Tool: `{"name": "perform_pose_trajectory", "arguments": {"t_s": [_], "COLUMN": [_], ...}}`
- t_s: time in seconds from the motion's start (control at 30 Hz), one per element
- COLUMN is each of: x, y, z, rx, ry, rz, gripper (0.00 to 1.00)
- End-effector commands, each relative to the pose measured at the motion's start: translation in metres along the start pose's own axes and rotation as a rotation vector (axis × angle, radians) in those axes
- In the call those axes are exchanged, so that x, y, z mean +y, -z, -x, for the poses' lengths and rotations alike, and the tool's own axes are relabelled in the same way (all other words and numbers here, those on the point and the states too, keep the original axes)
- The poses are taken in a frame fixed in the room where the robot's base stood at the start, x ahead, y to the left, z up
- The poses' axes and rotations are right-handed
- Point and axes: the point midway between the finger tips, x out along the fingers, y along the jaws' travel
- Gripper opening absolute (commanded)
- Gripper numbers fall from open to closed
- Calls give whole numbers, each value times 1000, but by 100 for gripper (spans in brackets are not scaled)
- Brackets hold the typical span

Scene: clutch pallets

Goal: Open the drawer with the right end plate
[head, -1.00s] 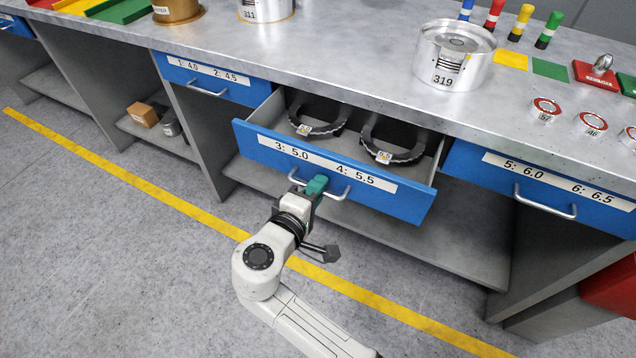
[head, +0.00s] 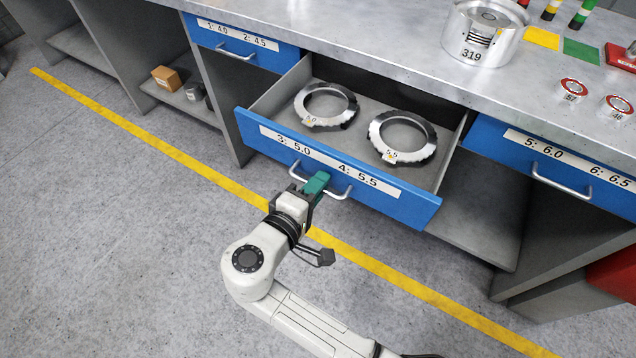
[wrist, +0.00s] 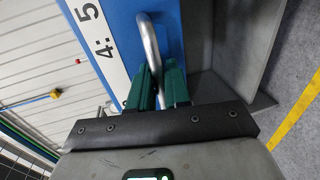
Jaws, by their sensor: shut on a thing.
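The middle drawer (head: 410,207) has a blue front labelled "3: 5.0" and "4: 5.5" and stands pulled well out from the bench. Inside it lie two ring-shaped end plates: a left one (head: 327,104) tagged 5.0 and a right one (head: 403,137) tagged 5.5. My gripper (head: 316,184) is shut on the drawer's metal handle (head: 342,194). In the wrist view its green fingers (wrist: 160,88) sit on both sides of the handle bar (wrist: 150,45). The bar's lower part is hidden between the fingers.
Closed blue drawers flank it, one labelled 4.0 and 4.5 (head: 240,42) and one labelled 6.0 and 6.5 (head: 560,165). A silver drum marked 319 (head: 484,35) stands on the bench top. The floor in front is clear, with a yellow line (head: 190,160).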

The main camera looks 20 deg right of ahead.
Motion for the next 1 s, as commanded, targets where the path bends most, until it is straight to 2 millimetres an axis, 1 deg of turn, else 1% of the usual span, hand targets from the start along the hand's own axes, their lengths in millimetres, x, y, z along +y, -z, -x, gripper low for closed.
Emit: {"name": "perform_pose_trajectory", "arguments": {"t_s": [0.03, 0.07, 0.17, 0.4, 0.53, 0.67, 0.9, 1.0], "x": [-1, -1, -1, 0, 0, 0, 0, -1], "y": [0, 0, 0, 0, 1, 1, 1, 0], "z": [0, -1, -1, 0, 9, 30, 76, 91], "rx": [-1, -1, -1, 0, 3, 4, 3, 2], "ry": [2, 2, 2, 1, 0, 1, 1, 1], "rz": [2, 2, 1, 1, 1, 1, 1, 1], "gripper": [0, 20, 29, 29, 29, 29, 29, 29]}}
